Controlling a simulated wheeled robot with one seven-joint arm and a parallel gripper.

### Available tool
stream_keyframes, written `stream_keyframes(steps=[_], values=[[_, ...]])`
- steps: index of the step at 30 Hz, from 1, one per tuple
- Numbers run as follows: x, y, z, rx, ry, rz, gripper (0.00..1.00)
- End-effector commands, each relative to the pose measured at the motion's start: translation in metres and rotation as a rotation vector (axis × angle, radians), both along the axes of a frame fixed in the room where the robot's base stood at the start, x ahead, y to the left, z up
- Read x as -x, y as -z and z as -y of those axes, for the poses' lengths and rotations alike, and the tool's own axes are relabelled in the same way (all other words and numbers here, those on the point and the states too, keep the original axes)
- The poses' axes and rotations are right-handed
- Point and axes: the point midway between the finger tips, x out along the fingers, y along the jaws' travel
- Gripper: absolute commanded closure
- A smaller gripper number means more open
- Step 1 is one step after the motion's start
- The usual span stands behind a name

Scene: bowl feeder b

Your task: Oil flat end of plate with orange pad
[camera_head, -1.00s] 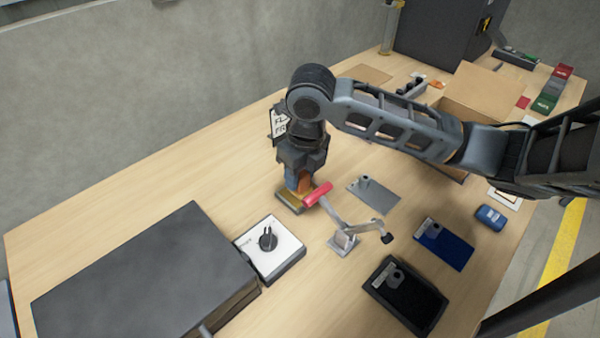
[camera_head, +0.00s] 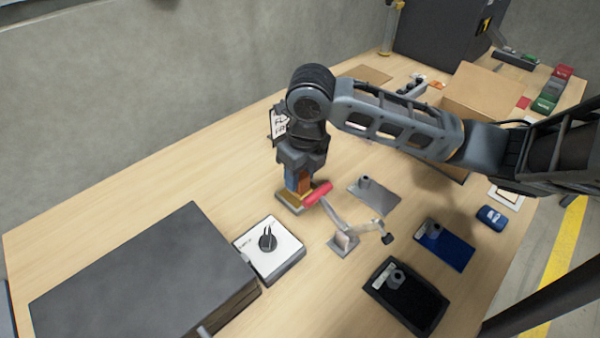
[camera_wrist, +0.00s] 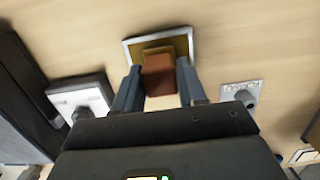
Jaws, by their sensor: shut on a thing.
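My gripper (camera_wrist: 158,80) is shut on an orange-brown block, the orange pad (camera_wrist: 158,70), with one finger on each side. The pad also shows between the fingers in the head view (camera_head: 304,182). Below it is a flat gold-coloured piece with a pale rim (camera_wrist: 183,31), seen in the head view (camera_head: 288,202) left of the red clamp handle. The pad is over this piece; I cannot tell whether it touches. A grey metal plate (camera_head: 366,201) with a short post lies to the right, clear of the gripper; its post end shows in the wrist view (camera_wrist: 243,97).
The clamp with a red handle (camera_head: 318,194) stands close to my gripper. A white box with a black knob (camera_head: 285,262) and a large dark box (camera_head: 130,275) are at the left. A blue plate (camera_head: 455,251) and a black tray (camera_head: 425,318) lie at the right. The back-left table is clear.

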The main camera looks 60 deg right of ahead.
Motion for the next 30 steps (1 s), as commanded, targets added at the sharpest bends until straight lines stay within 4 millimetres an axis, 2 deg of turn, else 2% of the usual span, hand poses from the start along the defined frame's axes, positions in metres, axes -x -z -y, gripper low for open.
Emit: stream_keyframes(steps=[7,30], values=[[0.001,-0.005,0.000,0.000,-0.001,-0.005,0.84],[0.000,-0.063,0.000,0.001,-0.001,0.000,0.84]])
